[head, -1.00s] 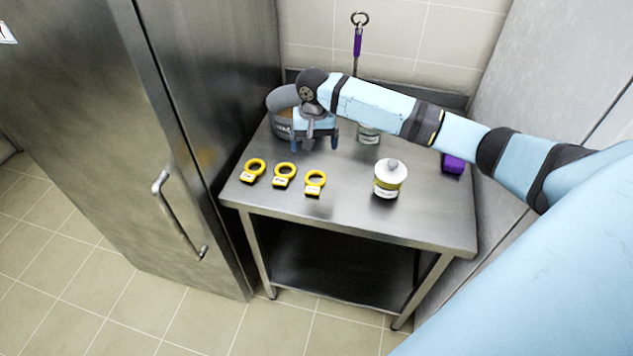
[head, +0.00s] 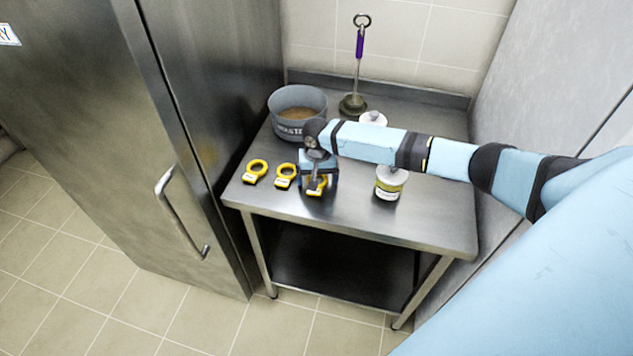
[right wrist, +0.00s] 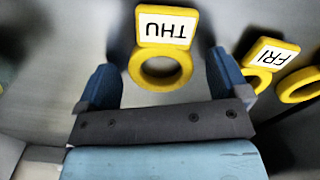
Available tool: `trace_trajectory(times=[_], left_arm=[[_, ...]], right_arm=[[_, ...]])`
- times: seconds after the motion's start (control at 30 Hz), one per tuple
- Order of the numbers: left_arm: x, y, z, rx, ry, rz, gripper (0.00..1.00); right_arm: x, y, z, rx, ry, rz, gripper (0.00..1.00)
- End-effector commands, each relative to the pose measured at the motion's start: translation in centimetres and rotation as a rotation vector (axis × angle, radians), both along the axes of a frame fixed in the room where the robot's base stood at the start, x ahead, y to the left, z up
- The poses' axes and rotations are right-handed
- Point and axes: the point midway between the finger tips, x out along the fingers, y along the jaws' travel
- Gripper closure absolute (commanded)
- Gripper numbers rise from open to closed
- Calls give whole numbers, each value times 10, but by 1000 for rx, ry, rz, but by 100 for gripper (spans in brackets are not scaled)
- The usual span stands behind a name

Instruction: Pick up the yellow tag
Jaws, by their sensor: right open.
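A yellow ring-shaped tag with a white label reading THU (right wrist: 163,40) lies between the open fingers of my right gripper (right wrist: 163,72) in the right wrist view, not gripped. In the head view my right gripper (head: 318,188) is over this rightmost tag (head: 322,181) and partly hides it. A second yellow tag, marked FRI (right wrist: 268,60), lies beside it; it is the middle one (head: 285,175) in the head view. A third yellow tag (head: 254,172) lies at the left; only part of it (right wrist: 300,84) shows in the wrist view. My left gripper is out of view.
The steel table (head: 350,222) also holds a grey pot (head: 297,128) with brown contents, a yellow-banded jar (head: 390,184) right of the gripper, a white-lidded jar (head: 373,118) behind my arm and an upright purple-handled utensil (head: 358,45). A steel cabinet (head: 110,110) stands left.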

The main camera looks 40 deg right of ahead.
Motion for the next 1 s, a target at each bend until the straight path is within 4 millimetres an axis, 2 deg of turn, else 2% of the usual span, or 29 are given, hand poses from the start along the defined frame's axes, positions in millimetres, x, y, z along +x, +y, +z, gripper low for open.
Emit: trace_trajectory(times=[0.17, 0.3, 0.4, 0.77, 0.87, 1.0], left_arm=[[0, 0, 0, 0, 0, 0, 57], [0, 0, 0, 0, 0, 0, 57], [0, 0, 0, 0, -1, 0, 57], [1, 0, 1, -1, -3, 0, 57], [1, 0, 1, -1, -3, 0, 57], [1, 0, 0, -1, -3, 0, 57]], right_arm=[[0, 0, 0, 1, -1, 1, 9], [0, 0, 0, 1, -1, 1, 41], [0, 0, 0, 1, -1, 1, 60], [0, 0, 5, 1, -2, 1, 60], [1, 1, 13, 2, -4, 1, 60], [1, 0, 34, 2, -3, 2, 60]])
